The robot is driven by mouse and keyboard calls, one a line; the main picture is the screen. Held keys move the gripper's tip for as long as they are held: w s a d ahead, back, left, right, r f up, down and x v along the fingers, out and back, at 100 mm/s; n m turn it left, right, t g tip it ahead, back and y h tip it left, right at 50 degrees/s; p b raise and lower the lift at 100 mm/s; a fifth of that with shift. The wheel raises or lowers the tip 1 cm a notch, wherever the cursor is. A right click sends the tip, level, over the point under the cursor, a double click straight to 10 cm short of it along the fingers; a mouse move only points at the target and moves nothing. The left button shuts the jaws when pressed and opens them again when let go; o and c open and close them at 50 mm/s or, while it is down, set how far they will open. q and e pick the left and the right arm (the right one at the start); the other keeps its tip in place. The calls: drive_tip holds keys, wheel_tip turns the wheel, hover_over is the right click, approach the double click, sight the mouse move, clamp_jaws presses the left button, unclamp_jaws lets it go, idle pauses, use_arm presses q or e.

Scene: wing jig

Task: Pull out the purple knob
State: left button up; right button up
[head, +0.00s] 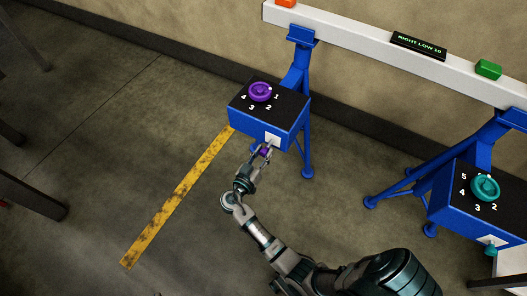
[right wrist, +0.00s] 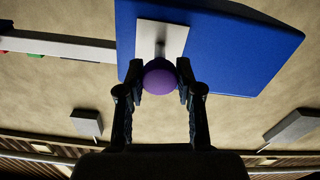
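The purple knob (right wrist: 160,80) is a round ball on a short grey stem that comes out of a white plate (right wrist: 163,40) on the front of a blue box (head: 254,124). My right gripper (head: 265,149) is at this front face. In the right wrist view its two fingers (right wrist: 160,75) lie against the ball on both sides, with no clear gap, so it looks shut on the knob. In the head view the knob (head: 264,152) is partly hidden between the fingers. My left gripper is not in view.
A purple dial (head: 260,91) with numbers sits on top of the box. A second blue box (head: 457,221) with a teal dial (head: 485,188) and teal knob (head: 490,251) stands at right. A white beam (head: 350,37) on blue stands runs behind.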

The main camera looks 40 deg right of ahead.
drive_tip(key=o, duration=0.4)
drive_tip(key=shift+a+f, duration=0.1)
drive_tip(key=shift+f, duration=0.1)
drive_tip(key=shift+r, duration=0.1)
drive_tip(key=v, duration=1.2)
